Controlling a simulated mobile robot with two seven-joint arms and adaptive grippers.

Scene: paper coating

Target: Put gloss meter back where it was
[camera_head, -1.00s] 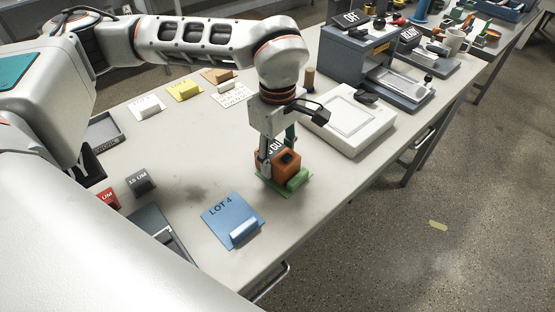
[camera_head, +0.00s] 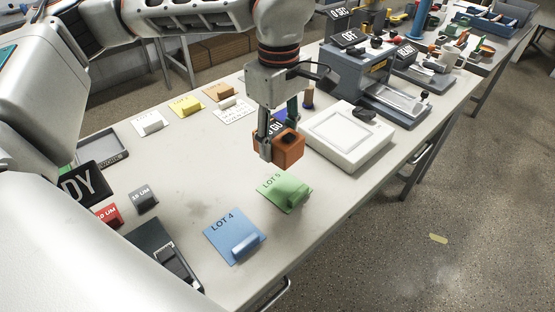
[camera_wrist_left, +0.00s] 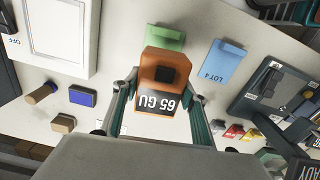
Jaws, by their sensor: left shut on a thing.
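The gloss meter is an orange block (camera_head: 289,151) with a dark display, which reads "65 GU" in the left wrist view (camera_wrist_left: 158,100). My left gripper (camera_head: 277,140) is shut on it and holds it above the table. In the left wrist view the two fingers (camera_wrist_left: 158,100) grip its sides. The green LOT 5 card (camera_head: 272,183) lies on the table just in front of the held meter, fully uncovered in the head view. My right gripper is in neither view.
A blue LOT 4 card (camera_head: 222,226) lies near the front. A white scale-like device (camera_head: 378,147) stands right of the meter. Red and grey blocks (camera_head: 143,197) and a dark device sit at left. White, yellow and orange cards (camera_head: 187,104) lie at the back. The middle-left table is clear.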

